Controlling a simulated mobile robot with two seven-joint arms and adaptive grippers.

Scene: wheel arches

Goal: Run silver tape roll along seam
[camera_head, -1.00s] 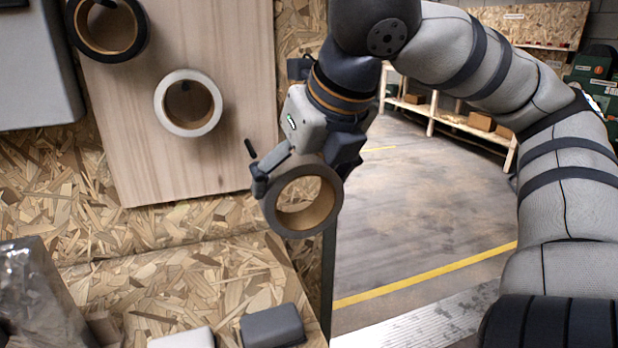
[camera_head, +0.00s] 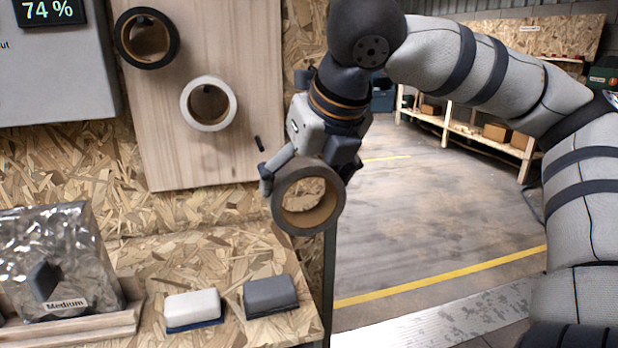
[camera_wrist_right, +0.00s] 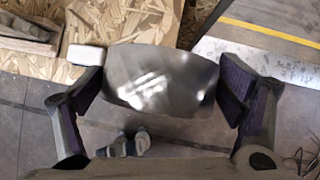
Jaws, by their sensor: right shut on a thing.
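The silver-grey tape roll (camera_head: 308,197) with a tan core is in my right gripper (camera_head: 308,178), held in the air in front of the chipboard wall's right edge. In the right wrist view the roll (camera_wrist_right: 162,80) shows its shiny outer face between the two fingers of the gripper (camera_wrist_right: 162,90). No seam can be made out clearly near the roll. My left gripper is in neither view.
A wooden board (camera_head: 180,150) on the wall carries a black roll (camera_head: 122,40) and a white roll (camera_head: 187,100). Below, a chipboard shelf (camera_head: 215,255) holds a white block (camera_head: 192,306), a grey block (camera_head: 270,296) and a foil bag labelled Medium (camera_head: 85,240). Open floor (camera_head: 430,220) lies to the right.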

